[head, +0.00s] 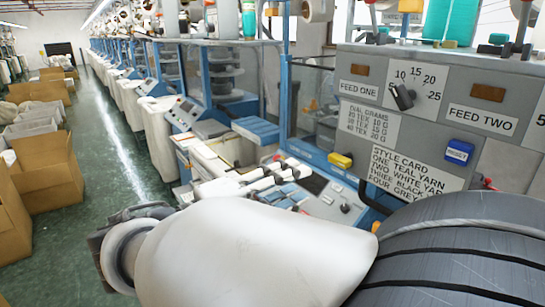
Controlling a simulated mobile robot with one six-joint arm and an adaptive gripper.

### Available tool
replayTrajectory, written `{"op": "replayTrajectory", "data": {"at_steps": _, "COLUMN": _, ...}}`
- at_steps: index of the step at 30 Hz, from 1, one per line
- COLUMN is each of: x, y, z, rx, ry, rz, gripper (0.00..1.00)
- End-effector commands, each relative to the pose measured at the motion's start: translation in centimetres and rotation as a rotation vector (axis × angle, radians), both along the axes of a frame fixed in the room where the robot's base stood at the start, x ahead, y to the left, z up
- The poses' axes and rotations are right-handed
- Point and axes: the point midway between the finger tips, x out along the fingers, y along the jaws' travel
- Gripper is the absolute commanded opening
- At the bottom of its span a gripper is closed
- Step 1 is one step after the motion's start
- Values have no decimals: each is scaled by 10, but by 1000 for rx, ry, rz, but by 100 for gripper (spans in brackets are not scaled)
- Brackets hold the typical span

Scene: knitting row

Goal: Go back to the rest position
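My arm crosses the foreground of the head view, with a pale tapered link and a dark grey jointed part at its left end. No gripper fingers can be made out, so my gripper is not seen and what it may hold is hidden. A grey control panel (362,72) stands at the upper right.
A style card (415,172) is on the panel. My arm partly covers the machine bed (318,205) below. Blue-framed knitting machines (215,85) recede to the left. Cardboard boxes (45,170) line the left side; the green aisle floor (110,145) between is clear.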

Motion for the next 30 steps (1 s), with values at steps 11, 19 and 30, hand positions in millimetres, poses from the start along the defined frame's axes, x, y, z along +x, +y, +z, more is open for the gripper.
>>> {"op": "replayTrajectory", "data": {"at_steps": 11, "x": -64, "y": -130, "z": -71, "rx": 390, "ry": 323, "rz": -216, "gripper": 33}}
{"op": "replayTrajectory", "data": {"at_steps": 19, "x": -174, "y": -149, "z": -163, "rx": 1108, "ry": 420, "rz": -273, "gripper": 33}}
{"op": "replayTrajectory", "data": {"at_steps": 30, "x": -192, "y": -109, "z": -180, "rx": 1551, "ry": 182, "rz": -166, "gripper": 33}}
